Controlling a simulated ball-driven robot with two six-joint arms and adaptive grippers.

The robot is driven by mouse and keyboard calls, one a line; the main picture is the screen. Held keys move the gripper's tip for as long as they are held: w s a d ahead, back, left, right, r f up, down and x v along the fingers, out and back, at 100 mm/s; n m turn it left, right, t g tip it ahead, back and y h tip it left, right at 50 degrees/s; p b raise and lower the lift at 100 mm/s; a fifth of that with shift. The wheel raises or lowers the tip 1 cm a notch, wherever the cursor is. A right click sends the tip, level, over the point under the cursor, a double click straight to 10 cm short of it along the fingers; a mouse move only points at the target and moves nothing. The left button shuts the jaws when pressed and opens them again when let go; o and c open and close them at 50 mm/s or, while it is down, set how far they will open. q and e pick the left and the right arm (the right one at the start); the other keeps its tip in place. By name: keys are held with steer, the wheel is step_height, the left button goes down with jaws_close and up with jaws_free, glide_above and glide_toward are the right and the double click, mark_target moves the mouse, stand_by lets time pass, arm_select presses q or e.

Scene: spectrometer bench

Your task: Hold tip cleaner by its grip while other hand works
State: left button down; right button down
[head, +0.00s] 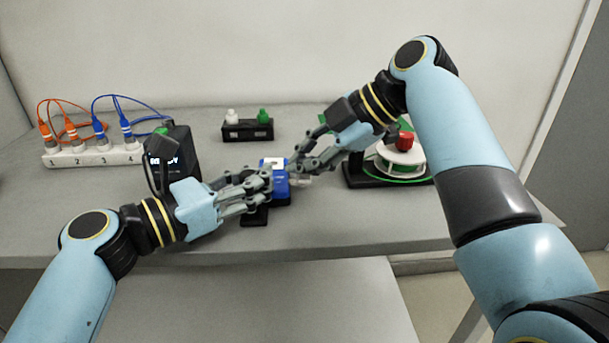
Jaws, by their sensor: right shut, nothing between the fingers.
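The tip cleaner (281,188) is a blue block-like body with a pale top patch, near the middle of the bench in the head view. My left gripper (267,182) reaches in from the left, with its fingers closed at the tip cleaner's left side and covering part of it. My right gripper (297,170) comes down from the upper right, shut and empty, with its fingertips close to the tip cleaner's right side. Whether they touch it cannot be told. A small pale, clear piece (304,181) shows just below the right fingers. A black piece (256,216) lies below the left fingers.
A white numbered strip (92,156) with orange and blue cables is at the left, beside a black box (181,152). A black holder (247,132) with white and green caps stands behind. A white reel (400,160) with a red knob is at right. The front of the bench is clear.

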mark_target(304, 179)
steer(key=shift+f, duration=0.9)
stand_by(0.5)
steer(key=shift+r, duration=1.35)
steer(key=shift+r, duration=0.15)
steer(key=shift+r, duration=2.4)
arm_select(q)
steer(key=c, duration=1.2)
jaws_free()
steer(key=shift+c, duration=0.2)
